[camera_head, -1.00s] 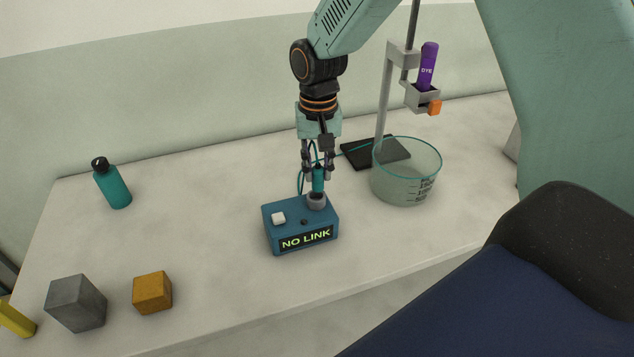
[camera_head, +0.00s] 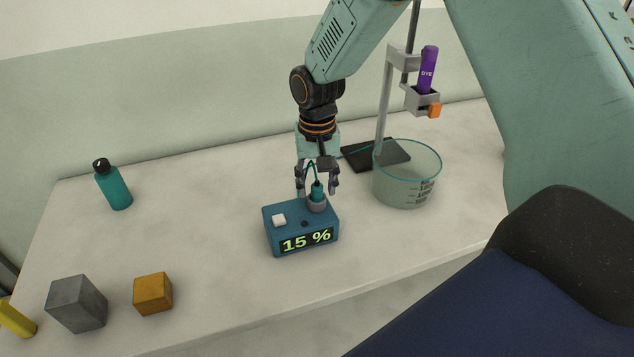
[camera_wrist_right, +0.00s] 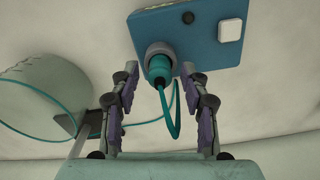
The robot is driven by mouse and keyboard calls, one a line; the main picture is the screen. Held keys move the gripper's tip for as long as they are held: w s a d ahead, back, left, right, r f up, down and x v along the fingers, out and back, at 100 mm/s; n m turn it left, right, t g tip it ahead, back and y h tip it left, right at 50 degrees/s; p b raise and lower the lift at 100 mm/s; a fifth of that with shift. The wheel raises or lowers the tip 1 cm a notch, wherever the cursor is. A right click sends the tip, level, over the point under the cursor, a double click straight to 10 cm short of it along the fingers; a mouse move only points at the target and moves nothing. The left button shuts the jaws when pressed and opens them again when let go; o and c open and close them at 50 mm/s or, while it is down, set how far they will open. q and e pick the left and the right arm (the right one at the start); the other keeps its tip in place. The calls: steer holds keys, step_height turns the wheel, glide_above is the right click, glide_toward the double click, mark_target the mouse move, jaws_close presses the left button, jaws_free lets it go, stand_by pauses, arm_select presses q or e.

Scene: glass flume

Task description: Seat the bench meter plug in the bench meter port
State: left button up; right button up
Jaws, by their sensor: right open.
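The bench meter (camera_head: 290,228) is a blue box with a white button, and its display reads "15 %". Its port is a grey round collar (camera_head: 317,204) on top. The teal plug (camera_head: 317,190) stands upright in the collar, with a teal cable from its top; the plug also shows in the right wrist view (camera_wrist_right: 158,68), inside the collar. My right gripper (camera_head: 318,188) is open, its fingers apart on either side of the plug and cable; in the right wrist view the fingers (camera_wrist_right: 160,85) are clear of the plug. My left gripper is not in view.
A clear beaker (camera_head: 406,178) stands right of the meter, by a stand holding a purple dye tube (camera_head: 428,70). A teal bottle (camera_head: 113,185), a grey block (camera_head: 77,304), an orange block (camera_head: 153,293) and a yellow object (camera_head: 16,319) are at left. The table between is clear.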

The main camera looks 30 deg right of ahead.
mark_target(317, 185)
steer(key=shift+r, duration=0.2)
step_height(317, 185, up, 12)
steer(key=shift+w+f, duration=0.2)
steer(key=shift+f, duration=0.05)
steer(key=shift+s, duration=0.15)
stand_by(0.5)
steer(key=shift+f, duration=0.1)
